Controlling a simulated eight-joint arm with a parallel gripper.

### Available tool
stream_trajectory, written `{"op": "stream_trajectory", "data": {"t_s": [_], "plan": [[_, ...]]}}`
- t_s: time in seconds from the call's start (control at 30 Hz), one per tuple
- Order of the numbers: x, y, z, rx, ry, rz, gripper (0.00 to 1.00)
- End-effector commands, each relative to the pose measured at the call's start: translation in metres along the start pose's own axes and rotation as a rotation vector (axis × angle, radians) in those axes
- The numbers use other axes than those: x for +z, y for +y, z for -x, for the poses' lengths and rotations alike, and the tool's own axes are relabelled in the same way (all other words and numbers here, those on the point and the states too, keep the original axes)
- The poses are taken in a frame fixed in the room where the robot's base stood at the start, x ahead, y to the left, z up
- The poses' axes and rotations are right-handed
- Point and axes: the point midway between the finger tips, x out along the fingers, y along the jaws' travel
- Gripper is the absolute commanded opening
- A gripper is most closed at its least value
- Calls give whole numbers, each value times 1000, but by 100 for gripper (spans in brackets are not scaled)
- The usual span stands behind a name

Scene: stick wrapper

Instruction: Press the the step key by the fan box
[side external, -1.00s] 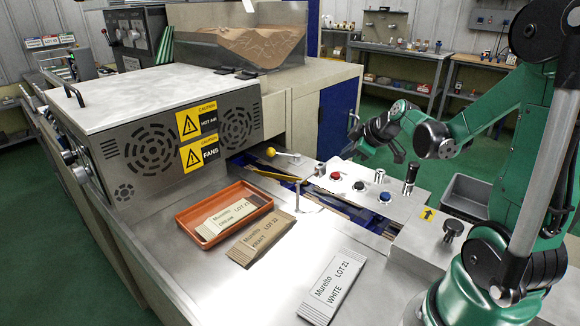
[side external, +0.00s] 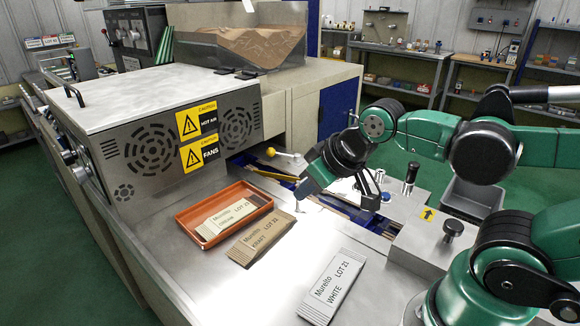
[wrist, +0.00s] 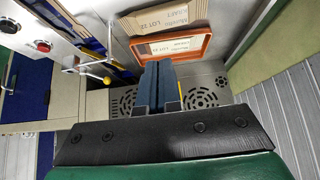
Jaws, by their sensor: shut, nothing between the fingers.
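The fan box (side external: 165,140) is a steel housing with round vents and yellow HOT AIR and FANS labels, at left. I cannot tell for sure which control is the step key. A yellow-knobbed lever (side external: 270,152) stands by the box's right end; its yellow knob (wrist: 107,80) also shows in the wrist view. On the key panel, a blue button (side external: 386,197) shows in the side view, and a red button (wrist: 42,46) in the wrist view.
An orange tray (side external: 183,217) holds a cream wrapper stack (side external: 230,214). A kraft stack (side external: 262,238) lies beside it, and a white stack (side external: 335,285) lies nearer. Black knobs (side external: 409,178) rise from the panel. The steel table's front left is clear.

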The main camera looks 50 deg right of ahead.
Motion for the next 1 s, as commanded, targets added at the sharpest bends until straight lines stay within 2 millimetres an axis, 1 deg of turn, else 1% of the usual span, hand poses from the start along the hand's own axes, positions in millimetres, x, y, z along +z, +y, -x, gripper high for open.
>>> {"op": "stream_trajectory", "data": {"t_s": [0.13, 0.27, 0.43, 0.63, 0.8, 0.9, 1.0], "plan": [[-7, 9, 1, 19, -24, 70, 0], [-20, 32, 3, 51, -91, 243, 0], [-40, 77, 4, 56, -227, 556, 0], [-51, 137, 2, -30, -384, 921, 0], [-48, 189, 0, -168, -478, 1201, 0], [-43, 215, -1, -252, -504, 1334, 0], [-37, 233, -1, -322, -514, 1433, 0]]}}
